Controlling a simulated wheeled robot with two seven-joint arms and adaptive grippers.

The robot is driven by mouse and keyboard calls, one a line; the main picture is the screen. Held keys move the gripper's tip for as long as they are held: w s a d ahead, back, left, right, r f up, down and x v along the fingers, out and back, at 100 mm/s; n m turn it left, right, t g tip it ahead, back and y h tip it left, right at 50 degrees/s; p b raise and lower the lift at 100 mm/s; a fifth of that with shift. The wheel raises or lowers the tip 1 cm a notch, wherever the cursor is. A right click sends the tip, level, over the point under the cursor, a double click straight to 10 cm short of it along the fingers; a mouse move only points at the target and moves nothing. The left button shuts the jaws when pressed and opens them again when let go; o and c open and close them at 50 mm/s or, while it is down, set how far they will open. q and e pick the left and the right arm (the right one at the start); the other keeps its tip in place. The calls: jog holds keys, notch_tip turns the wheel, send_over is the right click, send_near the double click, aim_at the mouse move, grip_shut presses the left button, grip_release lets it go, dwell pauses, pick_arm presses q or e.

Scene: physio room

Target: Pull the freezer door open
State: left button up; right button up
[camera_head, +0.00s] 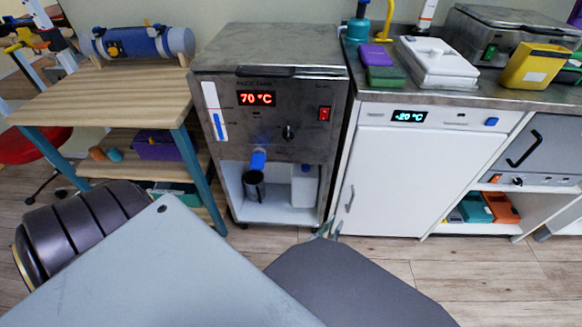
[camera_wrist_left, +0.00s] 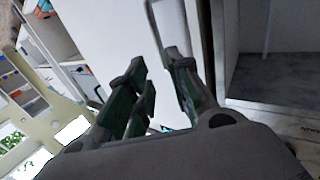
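The freezer is the white unit with the "-20 °C" display (camera_head: 409,117). Its white door (camera_head: 425,185) looks shut in the head view. A thin metal handle (camera_head: 348,198) runs upright on the door's left side. My left gripper (camera_head: 328,228) is just below and left of the handle, partly hidden behind my own grey arm. In the left wrist view its dark green fingers (camera_wrist_left: 160,85) stand apart. The handle (camera_wrist_left: 155,25) reaches down to the fingertips there, and I cannot tell whether they touch it. My right gripper is not in view.
The steel "70 °C" unit (camera_head: 262,65) stands close on the freezer's left. The worktop (camera_head: 480,97) above holds boxes and devices. An open shelf (camera_head: 495,228) with colored boxes is to the right. Bare wood floor (camera_head: 480,262) lies before the freezer.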

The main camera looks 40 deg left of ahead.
pick_arm(q)
jog(key=s+a+f+m+g+h+p, duration=0.1)
jog(key=s+a+f+g+p, duration=0.1)
jog(key=s+f+g+p, duration=0.3)
jog(key=s+a+f+m+g+h+p, duration=0.1)
jog(key=s+f+g+p, duration=0.5)
jog(key=s+p, duration=0.6)
jog(key=shift+a+f+m+p, duration=0.3)
jog(key=shift+a+f+m, duration=0.4)
jog(key=shift+a+f, duration=0.5)
dwell(1.1)
jog(key=shift+s+a+r, duration=0.1)
jog(key=shift+a+r, duration=0.05)
jog(key=shift+r, duration=0.05)
dwell(0.4)
